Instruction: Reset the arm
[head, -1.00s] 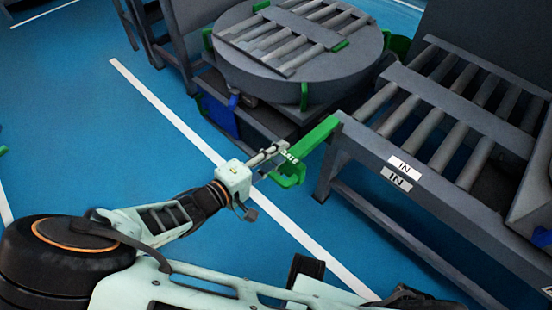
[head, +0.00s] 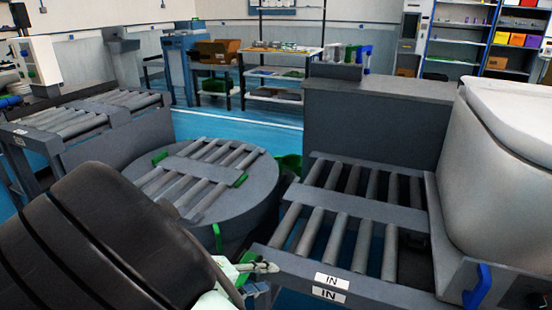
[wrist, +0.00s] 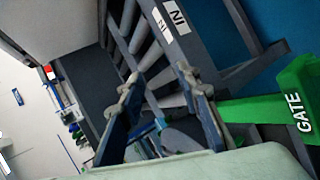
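My gripper (head: 262,278) shows at the bottom of the head view, beside the IN end of the roller conveyor (head: 335,225). My own dark arm link fills the lower left and hides part of the arm. In the wrist view the two fingers of my gripper (wrist: 157,82) stand apart with nothing between them. The green gate (wrist: 270,105), marked GATE, is to the right of the fingers there. The IN labels (wrist: 168,25) on the conveyor show beyond the fingertips.
A round turntable with rollers (head: 215,175) stands left of the conveyor, and another roller conveyor (head: 85,115) is farther left. A large white toilet-like body (head: 490,160) is at the right. Shelves (head: 280,75) stand at the back, with blue floor before them.

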